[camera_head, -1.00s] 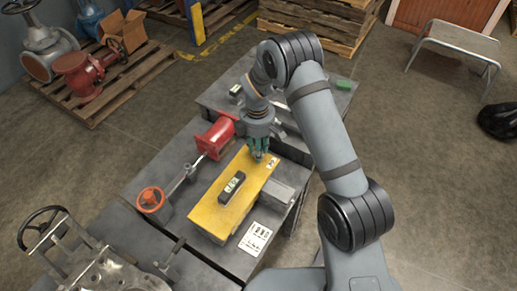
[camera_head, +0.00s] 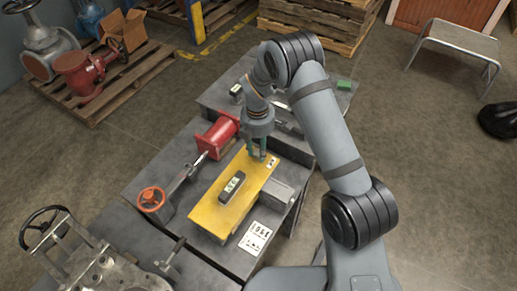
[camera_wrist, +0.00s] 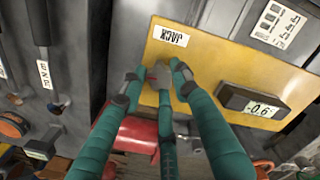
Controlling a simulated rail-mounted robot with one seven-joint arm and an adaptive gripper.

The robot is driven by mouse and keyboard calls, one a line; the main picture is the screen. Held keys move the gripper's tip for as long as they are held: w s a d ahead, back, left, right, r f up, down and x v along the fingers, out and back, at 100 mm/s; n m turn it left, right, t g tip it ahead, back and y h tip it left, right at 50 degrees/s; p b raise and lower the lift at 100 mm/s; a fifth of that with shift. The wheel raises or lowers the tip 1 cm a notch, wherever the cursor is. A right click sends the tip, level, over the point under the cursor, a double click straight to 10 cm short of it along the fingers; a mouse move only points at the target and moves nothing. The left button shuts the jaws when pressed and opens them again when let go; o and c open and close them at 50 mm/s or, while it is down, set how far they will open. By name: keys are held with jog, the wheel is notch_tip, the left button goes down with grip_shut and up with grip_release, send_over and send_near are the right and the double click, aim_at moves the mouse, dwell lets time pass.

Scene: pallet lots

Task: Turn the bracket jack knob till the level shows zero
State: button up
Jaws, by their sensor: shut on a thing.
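The yellow bracket plate (camera_head: 210,213) lies on the grey bench and also fills the upper middle of the wrist view (camera_wrist: 215,60). A black digital level (camera_head: 232,187) sits on it; in the wrist view its display (camera_wrist: 262,109) appears to read -0.6. The JACK label (camera_wrist: 172,36) is at the plate's end. My gripper (camera_head: 257,156) is at that end of the plate, pointing down. In the wrist view its green fingers (camera_wrist: 157,80) close together just beside the label. They are shut on the jack knob, which they almost wholly hide.
A metal fixture (camera_head: 105,270) is at the lower left. Floor on the right is mostly open.

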aim_at(257, 153)
jog(key=shift+a+r, duration=0.1)
jog(key=shift+a, duration=0.15)
jog(key=o, duration=0.9)
jog(key=shift+o, duration=1.1)
jog(key=shift+d, duration=0.1)
notch_tip(257, 153, up, 12)
jog(key=shift+s, duration=0.1)
